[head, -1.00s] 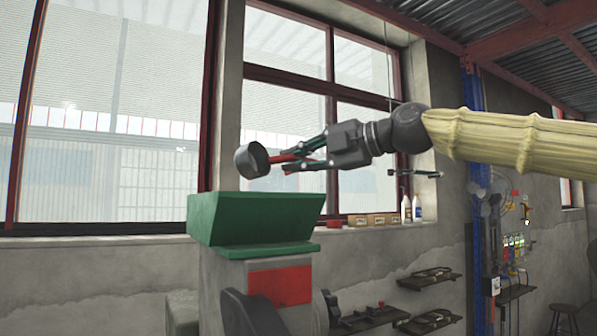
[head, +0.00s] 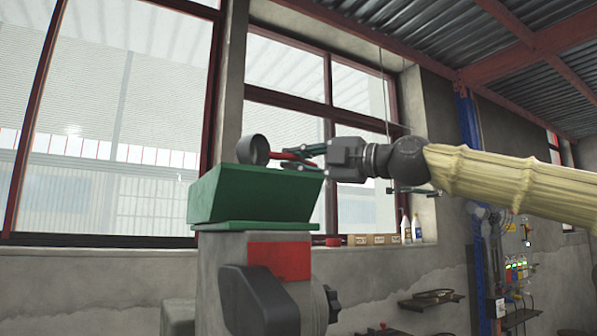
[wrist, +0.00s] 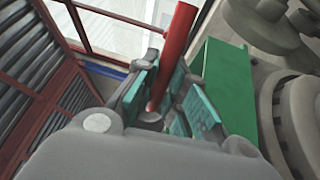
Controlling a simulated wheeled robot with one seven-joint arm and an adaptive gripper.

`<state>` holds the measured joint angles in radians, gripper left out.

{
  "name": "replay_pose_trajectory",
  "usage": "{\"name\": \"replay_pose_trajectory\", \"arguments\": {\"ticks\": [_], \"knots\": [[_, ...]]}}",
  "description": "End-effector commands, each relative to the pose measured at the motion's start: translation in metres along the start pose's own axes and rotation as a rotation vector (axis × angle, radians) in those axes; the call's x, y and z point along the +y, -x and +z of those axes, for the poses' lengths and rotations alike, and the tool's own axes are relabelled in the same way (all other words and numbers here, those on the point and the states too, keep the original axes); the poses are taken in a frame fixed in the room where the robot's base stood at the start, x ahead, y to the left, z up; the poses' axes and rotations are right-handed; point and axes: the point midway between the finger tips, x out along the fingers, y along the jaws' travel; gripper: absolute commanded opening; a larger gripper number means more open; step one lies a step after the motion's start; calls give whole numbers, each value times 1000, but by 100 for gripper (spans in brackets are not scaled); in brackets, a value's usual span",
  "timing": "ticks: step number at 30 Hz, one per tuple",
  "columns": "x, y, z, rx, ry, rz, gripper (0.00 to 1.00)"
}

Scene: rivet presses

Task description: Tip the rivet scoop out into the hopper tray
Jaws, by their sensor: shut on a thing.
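The rivet scoop has a dark grey round cup (head: 253,149) and a red handle (head: 283,156). My gripper (head: 298,154) is shut on the handle, coming from the right. The cup shows its round face towards the head camera, just above the green hopper tray (head: 255,195); its lower edge meets the tray's rim in the picture. I cannot tell whether it touches or what is inside the cup. In the wrist view the red handle (wrist: 177,45) sits between the green finger pads, with the green tray (wrist: 228,95) at right. The tray's inside is hidden.
The tray tops a grey press (head: 222,270) with a red panel (head: 279,262). Behind is a large window with a sill holding small boxes (head: 372,239) and white bottles (head: 411,229). A blue post (head: 469,150) stands to the right.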

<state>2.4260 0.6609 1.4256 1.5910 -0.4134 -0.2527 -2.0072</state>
Motion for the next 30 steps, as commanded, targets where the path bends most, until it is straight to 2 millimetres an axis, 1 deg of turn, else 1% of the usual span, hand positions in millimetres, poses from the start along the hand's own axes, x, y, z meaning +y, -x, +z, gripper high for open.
{"name": "replay_pose_trajectory", "arguments": {"ticks": [1,4,23,30], "knots": [[-6,1,0,0,-1,15,0],[-8,2,1,-1,-1,43,0],[-18,3,0,0,0,224,0],[-18,5,0,-2,1,275,0]]}}
